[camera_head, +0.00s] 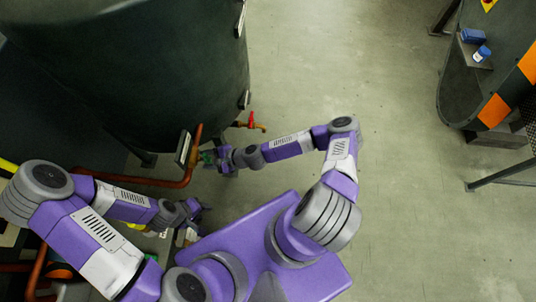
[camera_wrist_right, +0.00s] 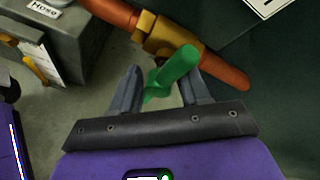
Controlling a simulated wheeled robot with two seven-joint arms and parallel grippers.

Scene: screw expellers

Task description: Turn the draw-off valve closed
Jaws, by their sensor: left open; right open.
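A brass valve (camera_wrist_right: 168,37) with a green lever (camera_wrist_right: 176,72) sits on a copper pipe (camera_wrist_right: 108,12) in the right wrist view. My right gripper (camera_wrist_right: 160,88) is open, with one finger on each side of the green lever. I cannot tell whether either finger touches it. In the head view my right gripper (camera_head: 212,159) is at the pipe beside the dark tank (camera_head: 150,75), and its arm partly hides the valve. A tap with a red handle (camera_head: 251,119) sticks out of the tank's lower side. My left gripper (camera_head: 190,232) is open, low at the left, away from the valve.
A grey box (camera_wrist_right: 45,45) marked "Hose" stands at upper left in the wrist view. A dark machine with orange stripes (camera_head: 493,110) stands at the right, holding small blue items (camera_head: 480,53). The floor (camera_head: 350,80) between it and the tank is clear.

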